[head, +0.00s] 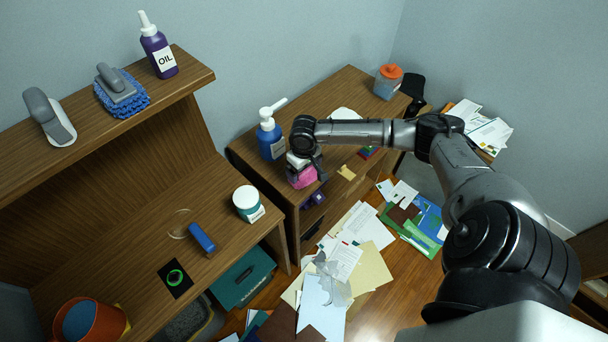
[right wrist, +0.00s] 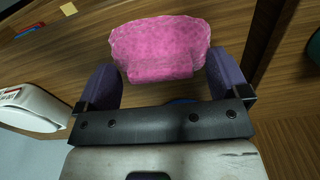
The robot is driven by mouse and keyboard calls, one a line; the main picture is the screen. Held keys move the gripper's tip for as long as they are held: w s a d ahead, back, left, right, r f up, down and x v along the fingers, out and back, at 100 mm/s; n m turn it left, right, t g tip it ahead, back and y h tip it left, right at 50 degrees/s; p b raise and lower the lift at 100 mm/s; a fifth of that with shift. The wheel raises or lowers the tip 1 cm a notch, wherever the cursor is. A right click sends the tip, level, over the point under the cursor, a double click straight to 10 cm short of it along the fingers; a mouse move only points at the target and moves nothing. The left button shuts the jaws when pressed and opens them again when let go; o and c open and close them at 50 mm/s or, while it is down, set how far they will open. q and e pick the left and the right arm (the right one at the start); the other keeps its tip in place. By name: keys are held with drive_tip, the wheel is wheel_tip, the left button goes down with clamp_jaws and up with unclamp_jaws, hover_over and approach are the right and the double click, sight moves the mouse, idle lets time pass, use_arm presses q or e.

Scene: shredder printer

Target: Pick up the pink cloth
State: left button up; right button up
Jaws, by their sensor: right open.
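The pink cloth (head: 302,178) lies on the wooden desk at the centre of the head view, next to the blue pump bottle (head: 271,134). In the right wrist view the pink cloth (right wrist: 162,48) is a crumpled, textured bundle just past and between the fingertips. My right gripper (head: 305,172) is over the cloth, partly covering it. In the right wrist view its purple fingers (right wrist: 165,88) are spread apart, one on each side of the cloth's near part. Whether they touch it I cannot tell. My left gripper is in neither view.
A jar with an orange lid (head: 388,81) stands at the desk's far end. A shelf unit (head: 120,245) at left holds a white-lidded jar (head: 248,203) and a blue object (head: 201,238). Papers (head: 350,255) litter the floor. A white object (right wrist: 30,108) lies left in the wrist view.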

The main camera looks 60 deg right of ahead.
drive_tip(key=shift+c, duration=0.4)
drive_tip(key=c, duration=0.9)
